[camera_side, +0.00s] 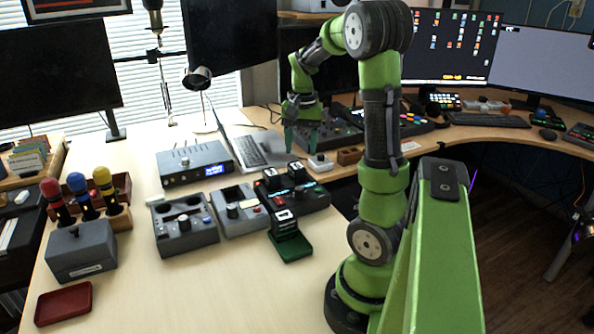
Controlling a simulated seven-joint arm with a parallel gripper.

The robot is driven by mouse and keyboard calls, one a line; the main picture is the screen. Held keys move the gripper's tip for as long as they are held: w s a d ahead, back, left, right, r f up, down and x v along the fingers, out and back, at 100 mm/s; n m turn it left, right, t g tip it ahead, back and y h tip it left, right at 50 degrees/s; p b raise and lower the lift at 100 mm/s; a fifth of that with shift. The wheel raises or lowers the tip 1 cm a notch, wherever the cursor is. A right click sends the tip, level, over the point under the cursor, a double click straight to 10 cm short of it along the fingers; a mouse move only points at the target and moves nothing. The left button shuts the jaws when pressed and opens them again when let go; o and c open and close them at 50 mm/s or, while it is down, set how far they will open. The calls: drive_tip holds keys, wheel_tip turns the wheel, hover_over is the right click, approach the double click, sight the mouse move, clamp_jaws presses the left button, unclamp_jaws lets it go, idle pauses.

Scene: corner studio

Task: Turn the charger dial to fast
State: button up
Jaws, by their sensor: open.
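My gripper (302,148) hangs from the green arm with its fingers pointing down and apart, empty. It appears near the back edge of the desk, by the laptop. Several control boxes stand left of and nearer than it. One grey box (186,230) has two dark round recesses, a knob and a small blue display. A second grey box (238,208) has a black knob and a red button. A dark unit (313,197) holds battery-like blocks and shows a cyan light. I cannot tell surely which is the charger, and no dial marking or setting is readable.
A silver-grey device (195,163) with a lit display stands behind the boxes. A white box with a knob (320,163) is near my gripper. A grey box (80,250), colored-handled tools (80,197) and a red tray (63,304) are at left. The front desk is clear.

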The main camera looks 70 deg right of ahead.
drive_tip(key=shift+r, duration=2.4)
drive_tip(key=w+a+n+t, duration=0.2)
drive_tip(key=a+n, duration=0.1)
drive_tip(key=a, duration=0.5)
drive_tip(key=w+a+n+t, duration=0.2)
drive_tip(key=w+a+n, duration=0.1)
drive_tip(key=a, duration=0.6)
drive_tip(key=s+a+r+n+t+y, duration=0.1)
drive_tip(key=s+a+n+t+y, duration=0.1)
drive_tip(key=a, duration=1.1)
drive_tip(key=s+n+t, duration=0.1)
drive_tip(key=s+n, duration=0.1)
drive_tip(key=n, duration=0.1)
drive_tip(key=shift+a, duration=0.15)
drive_tip(key=shift+r, duration=0.1)
